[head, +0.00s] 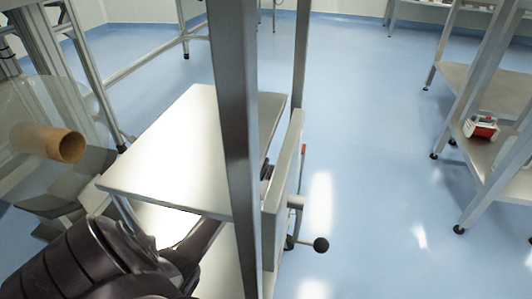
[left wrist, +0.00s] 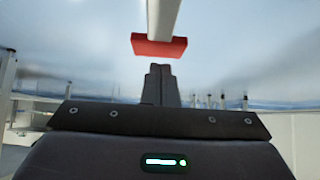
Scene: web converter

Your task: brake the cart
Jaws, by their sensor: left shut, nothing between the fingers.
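The cart is a metal frame with a pale shelf (head: 190,140) and upright posts (head: 236,130). A lever with a black knob (head: 320,244) sticks out low on its right side. A small red part (head: 303,149) shows just beyond the side panel (head: 283,180). In the left wrist view a red block (left wrist: 158,46) sits at the end of a pale bar (left wrist: 163,15). My left gripper (left wrist: 160,70) is shut and empty, its tips just below the red block in the picture; I cannot tell if they touch. In the head view my left arm runs under the shelf, and its end is mostly hidden.
A glass-like cover with a tan roll (head: 52,142) stands at the left. A metal shelf unit (head: 485,85) stands at the right with a red and white box (head: 481,127) on it. The blue floor (head: 370,130) between cart and shelf unit is clear.

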